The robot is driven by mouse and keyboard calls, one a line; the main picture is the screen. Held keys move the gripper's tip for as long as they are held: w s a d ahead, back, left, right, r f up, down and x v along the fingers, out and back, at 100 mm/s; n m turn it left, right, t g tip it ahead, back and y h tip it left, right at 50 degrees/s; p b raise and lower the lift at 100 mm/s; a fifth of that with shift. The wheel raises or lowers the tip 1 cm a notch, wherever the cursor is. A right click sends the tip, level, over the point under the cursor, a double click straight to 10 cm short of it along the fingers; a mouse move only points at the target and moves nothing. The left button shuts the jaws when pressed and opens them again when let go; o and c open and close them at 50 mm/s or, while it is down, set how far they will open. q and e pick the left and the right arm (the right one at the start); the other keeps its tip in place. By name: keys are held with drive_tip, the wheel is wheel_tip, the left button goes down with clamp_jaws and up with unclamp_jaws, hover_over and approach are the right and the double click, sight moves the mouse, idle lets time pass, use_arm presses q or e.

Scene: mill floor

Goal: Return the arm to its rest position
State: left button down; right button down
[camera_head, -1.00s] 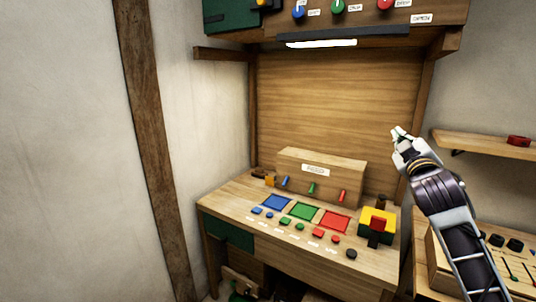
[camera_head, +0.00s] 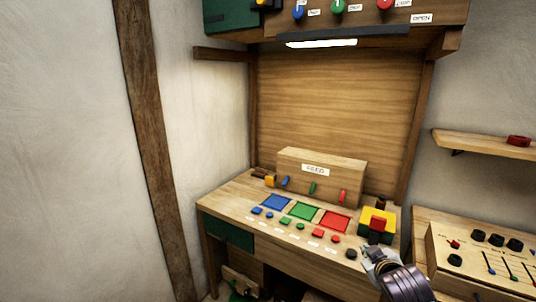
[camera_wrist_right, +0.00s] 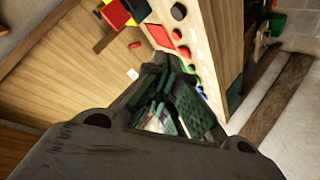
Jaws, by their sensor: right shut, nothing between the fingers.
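My right gripper (camera_head: 374,258) is low at the right front corner of the wooden desk in the head view, just in front of the black button. It is shut and empty. In the right wrist view its dark green fingers (camera_wrist_right: 170,105) are together, with the desk's button row beyond them. Most of the right arm is below the picture's edge. My left gripper is not in the head view.
The desk (camera_head: 235,192) carries blue, green and red panels, a row of buttons, and a yellow, green and red block device (camera_head: 377,222). A slider box (camera_head: 475,262) stands to the right. A shelf (camera_head: 485,143) and an overhead cabinet (camera_head: 365,18) are above. The space above the desk is free.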

drive_tip(key=s+a+f+m+g+y, duration=0.1)
drive_tip(key=s+a+f+g, duration=0.3)
drive_tip(key=s+f, duration=0.7)
drive_tip(key=s+a+f+m+g+y, duration=0.1)
drive_tip(key=s+a+f+m+g, duration=0.2)
drive_tip(key=s+f, duration=0.8)
drive_tip(key=s+f+n+g, duration=0.1)
drive_tip(key=s+f, duration=0.2)
drive_tip(key=f, duration=1.2)
drive_tip(key=s+f+n+g, duration=0.1)
drive_tip(key=s+f+g, duration=0.1)
drive_tip(key=f, duration=1.4)
drive_tip(key=s+d+f, duration=0.2)
drive_tip(key=s+f, duration=0.7)
drive_tip(key=s, duration=0.2)
drive_tip(key=s+d+f, duration=0.2)
drive_tip(key=s+f, duration=0.8)
drive_tip(key=s, duration=0.1)
drive_tip(key=shift+s+g, duration=0.15)
drive_tip(key=shift+g, duration=0.25)
